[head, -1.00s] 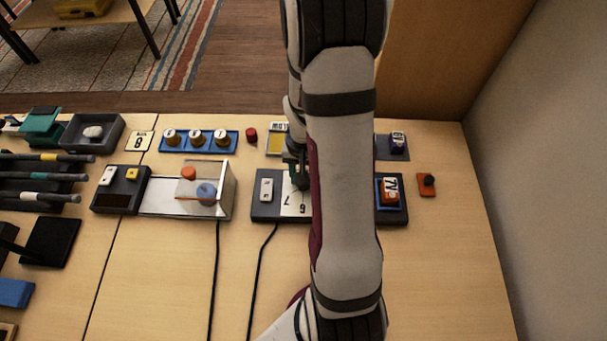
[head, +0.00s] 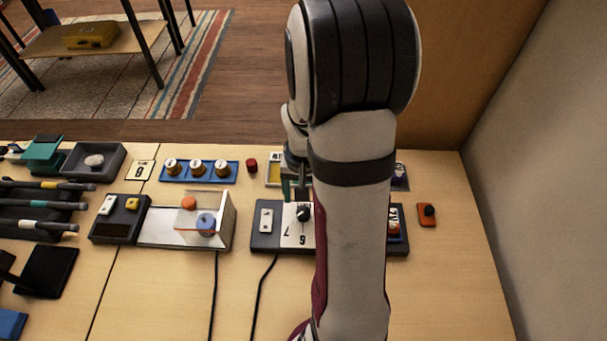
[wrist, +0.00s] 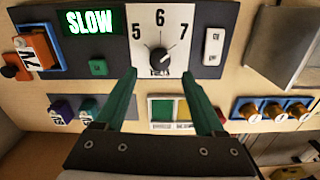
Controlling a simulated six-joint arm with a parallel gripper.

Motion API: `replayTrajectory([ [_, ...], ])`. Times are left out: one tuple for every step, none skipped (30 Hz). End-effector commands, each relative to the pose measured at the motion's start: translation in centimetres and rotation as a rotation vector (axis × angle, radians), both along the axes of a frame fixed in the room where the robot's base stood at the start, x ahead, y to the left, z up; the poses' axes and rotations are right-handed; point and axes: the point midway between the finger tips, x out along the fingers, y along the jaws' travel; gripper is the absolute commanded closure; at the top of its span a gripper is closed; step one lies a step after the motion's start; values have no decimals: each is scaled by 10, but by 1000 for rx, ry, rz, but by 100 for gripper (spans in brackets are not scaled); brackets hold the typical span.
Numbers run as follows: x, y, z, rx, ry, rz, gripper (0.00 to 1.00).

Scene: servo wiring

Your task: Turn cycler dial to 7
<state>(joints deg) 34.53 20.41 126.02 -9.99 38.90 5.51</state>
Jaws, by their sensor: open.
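The cycler box (wrist: 215,60) is dark, with a white dial plate marked 5, 6 and 7. Its round black dial (wrist: 160,60) shows clear in the wrist view; its light pointer mark seems to lean up and right, but I cannot tell the exact setting. A lit green display (wrist: 90,22) reads SLOW. In the head view the dial (head: 304,212) shows just beside my arm, which hides part of the box. My gripper (wrist: 164,78) is open and empty, its green fingers apart on either side below the dial in the wrist view, not touching it.
A white rocker switch (wrist: 213,46) sits beside the dial plate. A blue strip with brass knobs (head: 198,170) and a clear-covered box (head: 210,215) stand to the left in the head view.

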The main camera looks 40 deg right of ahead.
Motion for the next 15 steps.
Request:
replayTrajectory([
  [2,-1,17,-6,-7,1,29],
  [1,-1,27,-5,-7,0,29],
  [1,-1,41,-6,-7,1,29],
  [1,-1,50,-4,-6,0,29],
  [1,-1,58,-4,-6,0,29],
  [1,-1,69,-5,-5,2,29],
  [1,-1,76,-4,-5,0,29],
  [1,-1,82,-3,-5,0,29],
  [0,0,89,-3,-3,2,29],
  [0,-1,94,-3,-3,2,29],
  [0,0,98,-2,-3,1,29],
  [0,0,101,-2,-1,0,29],
  [0,0,103,0,0,0,29],
  [0,0,104,0,0,1,29],
  [0,0,105,0,0,2,29],
])
